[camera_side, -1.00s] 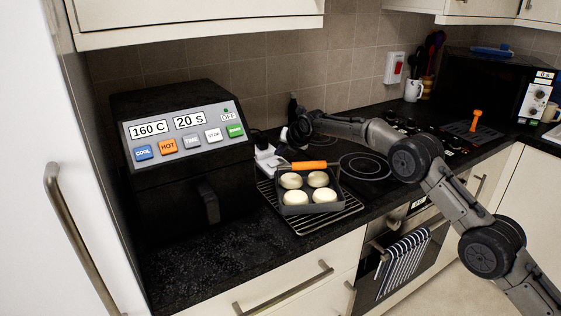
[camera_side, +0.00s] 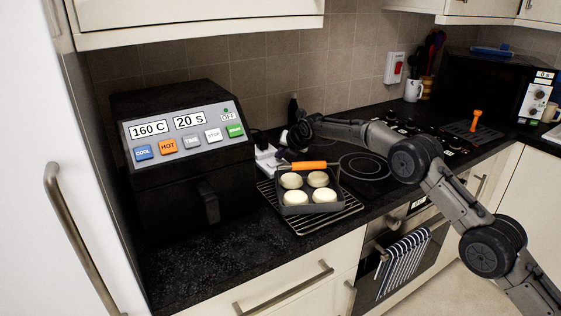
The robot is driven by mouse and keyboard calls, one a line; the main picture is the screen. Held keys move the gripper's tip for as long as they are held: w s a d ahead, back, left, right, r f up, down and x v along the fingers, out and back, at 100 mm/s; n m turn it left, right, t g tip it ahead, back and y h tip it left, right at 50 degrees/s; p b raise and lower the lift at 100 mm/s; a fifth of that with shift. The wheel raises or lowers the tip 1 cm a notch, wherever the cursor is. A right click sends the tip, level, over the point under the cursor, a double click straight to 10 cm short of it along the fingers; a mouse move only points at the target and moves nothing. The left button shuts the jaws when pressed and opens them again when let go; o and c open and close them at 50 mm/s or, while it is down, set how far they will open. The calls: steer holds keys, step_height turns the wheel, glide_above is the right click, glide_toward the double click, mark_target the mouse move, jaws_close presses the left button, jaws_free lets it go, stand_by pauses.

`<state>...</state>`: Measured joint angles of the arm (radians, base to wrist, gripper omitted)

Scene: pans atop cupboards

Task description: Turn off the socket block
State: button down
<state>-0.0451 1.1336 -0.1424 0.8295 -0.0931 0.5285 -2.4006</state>
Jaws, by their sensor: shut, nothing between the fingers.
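The white socket block (camera_side: 265,157) lies on the black worktop, between the black air fryer and the hob, behind the pan. My gripper (camera_side: 284,138) is at the back of the worktop, just above and to the right of the block. Its fingers are small and partly hidden by my wrist; they are shut with nothing between them. I cannot tell whether they touch the block. The block's switch is too small to make out.
A black air fryer (camera_side: 175,165) with coloured buttons stands left. A square pan (camera_side: 309,204) with several pale round pieces and an orange handle (camera_side: 309,166) sits on a wire rack (camera_side: 335,213) in front of the block. A dark bottle (camera_side: 293,108) stands behind my gripper.

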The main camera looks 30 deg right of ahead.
mark_target(279, 163)
steer(key=shift+f, duration=0.35)
steer(key=shift+r, duration=0.2)
stand_by(0.4)
steer(key=shift+r, duration=0.65)
steer(key=shift+a+r, duration=0.2)
steer(key=shift+r, duration=1.05)
steer(key=shift+a+r, duration=0.15)
steer(key=shift+r, duration=1.1)
